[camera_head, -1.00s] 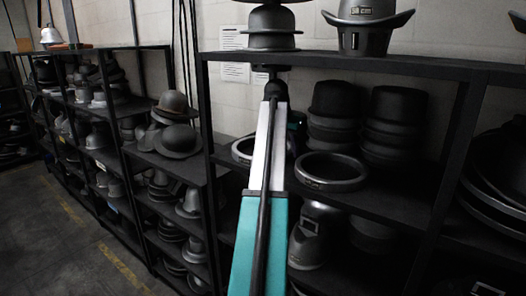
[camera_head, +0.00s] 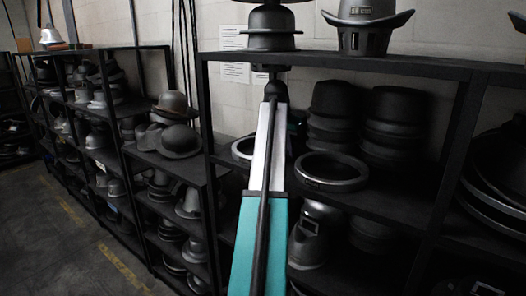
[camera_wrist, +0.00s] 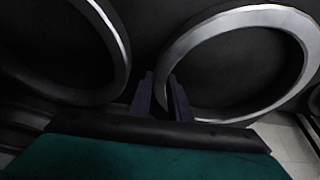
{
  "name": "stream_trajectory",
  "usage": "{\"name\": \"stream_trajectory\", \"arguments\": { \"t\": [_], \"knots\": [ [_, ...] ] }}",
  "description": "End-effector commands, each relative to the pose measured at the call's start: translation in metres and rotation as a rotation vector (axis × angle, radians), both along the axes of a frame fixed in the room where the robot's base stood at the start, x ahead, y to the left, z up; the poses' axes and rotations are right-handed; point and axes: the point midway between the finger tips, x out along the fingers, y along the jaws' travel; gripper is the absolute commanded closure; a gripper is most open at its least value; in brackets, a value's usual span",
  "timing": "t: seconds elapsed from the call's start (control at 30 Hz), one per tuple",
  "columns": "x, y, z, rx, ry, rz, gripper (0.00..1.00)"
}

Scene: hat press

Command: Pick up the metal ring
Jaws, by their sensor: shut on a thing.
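A dark metal ring (camera_head: 333,172) lies on the middle shelf, right of my arm in the head view. A second, paler-rimmed ring (camera_head: 243,149) shows partly behind my arm on its left. In the wrist view, one large ring (camera_wrist: 292,18) fills the right side and another (camera_wrist: 122,62) curves in at the left. My gripper (camera_wrist: 163,82) is between them, its dark fingers shut on the near-left rim of the right-hand ring. My arm hides the gripper in the head view, so I cannot tell there whether the held ring is lifted.
Stacked dark hat forms (camera_head: 396,125) stand behind the rings. The top shelf board (camera_head: 400,66) runs above, with more forms on it. A black upright (camera_head: 455,150) stands at the right. Bare floor (camera_head: 60,235) lies at lower left.

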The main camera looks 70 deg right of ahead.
Motion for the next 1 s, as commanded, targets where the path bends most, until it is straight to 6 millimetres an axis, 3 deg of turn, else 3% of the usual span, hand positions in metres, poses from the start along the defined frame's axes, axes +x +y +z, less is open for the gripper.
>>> {"name": "stream_trajectory", "arguments": {
  "t": [0.43, 0.83, 1.0],
  "knots": [
    [0.000, -0.001, 0.007, -0.002, -0.001, -0.001, 1.00],
    [0.001, -0.001, 0.038, -0.002, -0.002, 0.000, 1.00],
    [0.003, 0.013, 0.036, -0.002, -0.001, 0.001, 1.00]
  ]
}}
